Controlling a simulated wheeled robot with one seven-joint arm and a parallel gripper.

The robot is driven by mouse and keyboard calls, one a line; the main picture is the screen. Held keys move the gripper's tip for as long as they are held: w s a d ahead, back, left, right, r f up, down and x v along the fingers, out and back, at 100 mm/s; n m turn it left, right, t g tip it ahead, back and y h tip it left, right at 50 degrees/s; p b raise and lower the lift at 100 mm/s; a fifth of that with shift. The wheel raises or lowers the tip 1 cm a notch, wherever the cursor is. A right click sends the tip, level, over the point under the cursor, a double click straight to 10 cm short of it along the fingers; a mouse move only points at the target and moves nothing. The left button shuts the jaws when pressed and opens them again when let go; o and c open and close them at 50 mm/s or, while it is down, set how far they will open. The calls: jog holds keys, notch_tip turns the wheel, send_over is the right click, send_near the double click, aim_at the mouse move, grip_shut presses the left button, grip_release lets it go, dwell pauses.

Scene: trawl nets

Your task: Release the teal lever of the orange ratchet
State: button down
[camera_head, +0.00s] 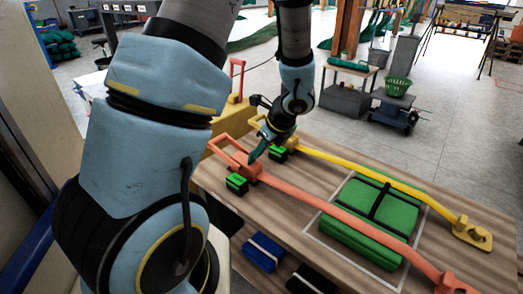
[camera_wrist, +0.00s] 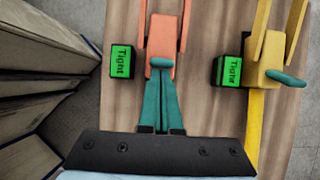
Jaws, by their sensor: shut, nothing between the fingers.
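The orange ratchet (camera_head: 246,172) sits near the left end of the wooden table on an orange strap. In the wrist view the orange ratchet (camera_wrist: 160,47) is straight ahead of my fingers. Its small teal lever (camera_wrist: 160,62) lies crosswise on its near end. My gripper (camera_head: 253,157) is shut and empty, pointing down at the ratchet. In the wrist view its teal fingertips (camera_wrist: 160,78) are together just short of the lever; I cannot tell whether they touch it. A green "Tight" display (camera_wrist: 122,61) stands left of the ratchet.
A yellow ratchet (camera_wrist: 264,71) with its own teal lever (camera_wrist: 286,78) and "Tight" display (camera_wrist: 231,70) is close on the right. A strapped green net bundle (camera_head: 372,215) lies on the table (camera_head: 290,215). Blue (camera_head: 262,252) and black blocks are at the front.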

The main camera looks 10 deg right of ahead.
aim_at(254, 151)
jog(key=shift+w+a+r, duration=0.4)
jog(key=shift+w+a, duration=0.35)
jog(key=shift+w, duration=0.1)
jog(key=shift+r+p, duration=0.8)
jog(key=shift+p, duration=0.15)
